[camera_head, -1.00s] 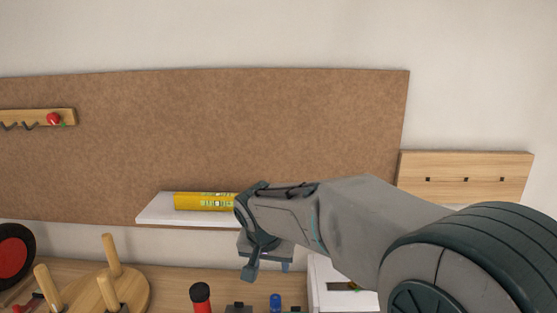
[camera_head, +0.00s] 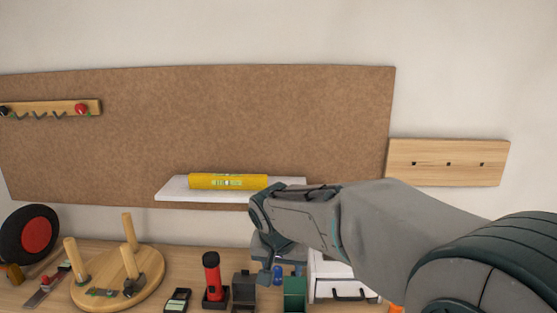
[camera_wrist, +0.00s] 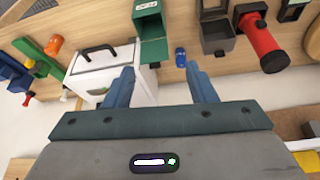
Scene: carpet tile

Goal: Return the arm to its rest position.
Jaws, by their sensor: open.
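My gripper (camera_head: 277,262) is at the end of my grey arm, which reaches in from the right in the head view. It is in front of the shelf's right end and above the bench. In the wrist view my gripper (camera_wrist: 165,88) shows two blue fingers apart, with nothing between them. A small blue object (camera_wrist: 181,58) is seen past the fingertips, apart from them. The yellow tube (camera_head: 228,181) lies on the white shelf (camera_head: 172,193), clear of the gripper.
The bench holds a round wooden peg stand (camera_head: 90,293), a red and black torch (camera_head: 213,280), a dark open box (camera_head: 244,291), a green box (camera_head: 295,294) and a white drawer unit (camera_head: 330,268). A hook rail (camera_head: 50,108) and a wooden board (camera_head: 448,162) are on the wall.

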